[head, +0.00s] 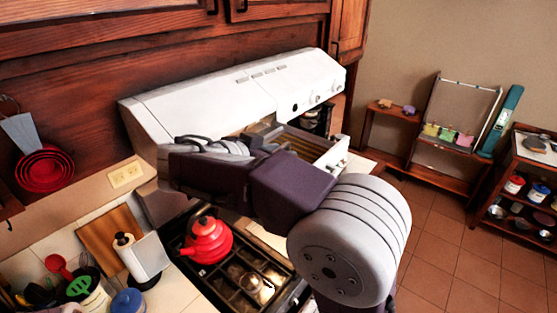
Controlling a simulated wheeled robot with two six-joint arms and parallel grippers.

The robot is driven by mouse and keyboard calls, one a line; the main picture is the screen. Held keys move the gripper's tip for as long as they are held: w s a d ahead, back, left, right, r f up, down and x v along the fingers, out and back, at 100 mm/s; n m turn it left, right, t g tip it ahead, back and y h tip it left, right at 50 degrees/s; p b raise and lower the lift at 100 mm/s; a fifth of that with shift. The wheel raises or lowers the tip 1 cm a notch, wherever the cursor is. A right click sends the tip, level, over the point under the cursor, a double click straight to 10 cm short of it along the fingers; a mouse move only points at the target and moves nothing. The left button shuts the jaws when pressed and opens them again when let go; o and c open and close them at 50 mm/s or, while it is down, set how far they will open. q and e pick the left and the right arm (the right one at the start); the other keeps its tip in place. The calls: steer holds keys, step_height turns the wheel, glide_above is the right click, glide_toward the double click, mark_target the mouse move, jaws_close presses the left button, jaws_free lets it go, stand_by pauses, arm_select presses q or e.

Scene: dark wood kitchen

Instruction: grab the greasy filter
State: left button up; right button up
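The white range hood (235,95) hangs on the wood cabinets above the stove. My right arm comes in from the lower right and reaches left across the front of the hood, over the stove. Its far end is at the hood's lower left, near dark curved parts, and I cannot make out the fingertips.
A red kettle (207,240) stands on the stove grate (232,280) below my arm. A paper towel holder (143,258) and a blue-lidded jar (129,301) stand on the left counter. A white-fronted, drawer-like box (336,156) sits beyond my arm. Tiled floor (440,245) is free at right.

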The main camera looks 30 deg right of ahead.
steer(key=shift+w+a+f, duration=0.1)
steer(key=shift+w, duration=0.2)
jaws_close()
steer(key=shift+s, duration=0.1)
stand_by(0.9)
